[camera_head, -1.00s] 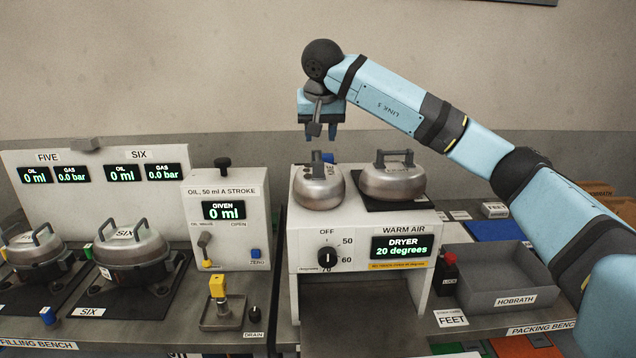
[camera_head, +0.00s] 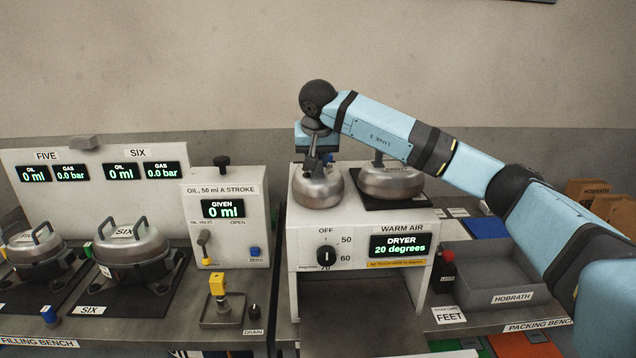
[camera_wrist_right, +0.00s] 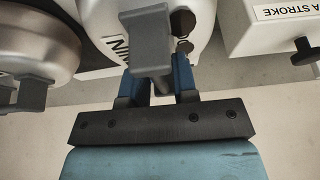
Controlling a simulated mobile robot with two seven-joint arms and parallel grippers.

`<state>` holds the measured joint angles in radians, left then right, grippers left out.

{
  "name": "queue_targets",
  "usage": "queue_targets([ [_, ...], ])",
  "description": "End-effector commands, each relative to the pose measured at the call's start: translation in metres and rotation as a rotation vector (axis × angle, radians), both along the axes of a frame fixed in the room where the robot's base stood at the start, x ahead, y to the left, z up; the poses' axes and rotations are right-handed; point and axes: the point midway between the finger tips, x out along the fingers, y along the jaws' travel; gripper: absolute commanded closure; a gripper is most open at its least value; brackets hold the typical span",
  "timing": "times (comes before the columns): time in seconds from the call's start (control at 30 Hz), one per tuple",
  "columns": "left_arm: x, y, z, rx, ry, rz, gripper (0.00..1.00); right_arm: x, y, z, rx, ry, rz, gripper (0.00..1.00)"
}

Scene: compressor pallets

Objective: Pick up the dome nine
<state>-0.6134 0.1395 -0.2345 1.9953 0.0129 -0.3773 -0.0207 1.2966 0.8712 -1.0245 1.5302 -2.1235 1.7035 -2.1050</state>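Dome nine (camera_head: 318,190) is a rounded metal dome on the left of the dryer's top. Its partly visible name shows in the right wrist view (camera_wrist_right: 117,46), beside its grey bar handle (camera_wrist_right: 148,40). My right gripper (camera_head: 316,158) is directly above it, pointing down, with its blue fingers low at the handle. In the right wrist view the fingers of my right gripper (camera_wrist_right: 160,82) stand apart, one on each side of the handle's end. I see no clear grip on it, and the dome rests on the dryer. My left gripper is out of view.
A second dome (camera_head: 391,181) stands close by on a black mat, partly behind my arm. The dryer (camera_head: 310,247) reads 20 degrees. The oil unit (camera_head: 226,222) is to its left, domes five and six beyond. A grey tray (camera_head: 487,274) lies to the right.

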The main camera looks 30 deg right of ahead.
Motion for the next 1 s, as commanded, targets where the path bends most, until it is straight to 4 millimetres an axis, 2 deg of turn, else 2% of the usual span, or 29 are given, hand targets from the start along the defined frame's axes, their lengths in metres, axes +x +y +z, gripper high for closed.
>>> queue_targets([
  [0.03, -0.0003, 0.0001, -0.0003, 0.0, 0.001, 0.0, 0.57, -0.0001, -0.0001, 0.0001, 0.0, 0.0, 0.0, 0.85],
  [0.1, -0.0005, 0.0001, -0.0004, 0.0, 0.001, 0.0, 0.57, -0.0001, -0.0001, 0.0001, 0.0, 0.0, 0.0, 1.0],
  [1.0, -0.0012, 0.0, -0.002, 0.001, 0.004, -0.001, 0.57, 0.0, -0.0004, 0.0001, 0.0, 0.0, -0.001, 1.0],
])
